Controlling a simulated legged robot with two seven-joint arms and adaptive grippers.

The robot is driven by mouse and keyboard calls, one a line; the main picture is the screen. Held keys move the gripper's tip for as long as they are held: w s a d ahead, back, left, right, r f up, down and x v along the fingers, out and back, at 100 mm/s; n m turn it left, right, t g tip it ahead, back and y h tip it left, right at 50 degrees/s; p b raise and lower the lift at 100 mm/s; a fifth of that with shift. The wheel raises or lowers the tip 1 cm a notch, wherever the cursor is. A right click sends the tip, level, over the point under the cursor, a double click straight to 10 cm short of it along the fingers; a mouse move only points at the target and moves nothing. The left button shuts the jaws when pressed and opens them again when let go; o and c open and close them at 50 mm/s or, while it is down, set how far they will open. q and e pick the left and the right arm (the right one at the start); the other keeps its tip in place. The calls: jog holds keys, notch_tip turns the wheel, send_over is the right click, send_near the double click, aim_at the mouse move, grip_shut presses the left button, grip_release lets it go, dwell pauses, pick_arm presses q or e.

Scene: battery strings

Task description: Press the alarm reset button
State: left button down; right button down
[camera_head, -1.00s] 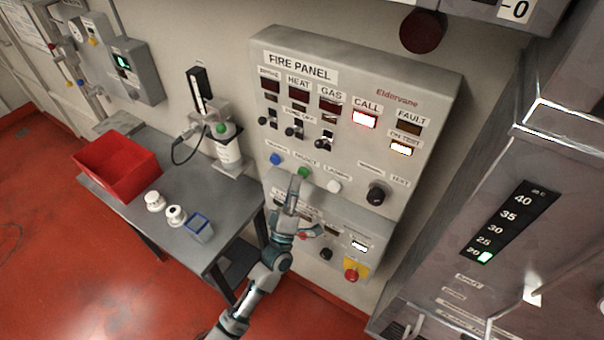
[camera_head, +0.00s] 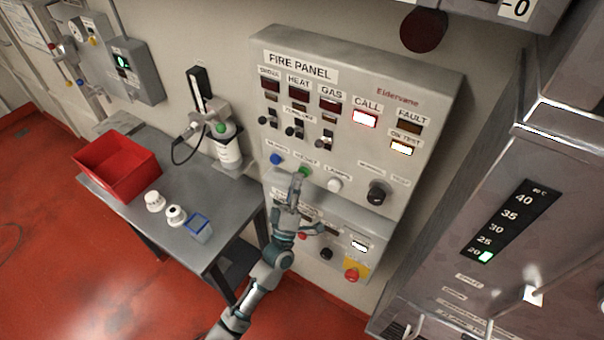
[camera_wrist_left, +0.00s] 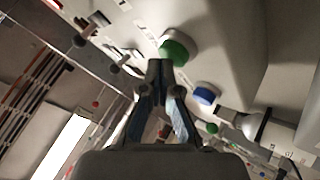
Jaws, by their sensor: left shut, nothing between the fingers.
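The fire panel (camera_head: 345,110) is on the wall, with a row of blue (camera_head: 276,159), green (camera_head: 305,171) and white (camera_head: 334,185) buttons low on its face. The label over the green button is small and reads roughly as a reset label. My left gripper (camera_head: 297,178) is shut and empty, its fingertips just below the green button. In the left wrist view the fingertips (camera_wrist_left: 160,66) lie close to the green button (camera_wrist_left: 176,50); I cannot tell whether they touch. The blue button (camera_wrist_left: 206,94) is beside it. My right gripper is not in view.
A lower panel with a red knob on yellow (camera_head: 352,274) sits under the fire panel. A black knob (camera_head: 377,193) is to the right. A metal cabinet (camera_head: 490,200) stands at right.

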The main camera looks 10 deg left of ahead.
pick_arm(q)
jog(key=shift+w+d, duration=0.1)
jog(key=shift+w, duration=0.25)
jog(key=shift+s, duration=0.1)
dwell(0.6)
jog(key=shift+s+a+p, duration=0.3)
jog(key=shift+s, duration=0.65)
jog(key=s, duration=0.1)
jog(key=s+a+p, duration=0.1)
jog(key=s, duration=0.2)
jog(key=shift+s+a, duration=0.35)
jog(key=shift+a, duration=0.05)
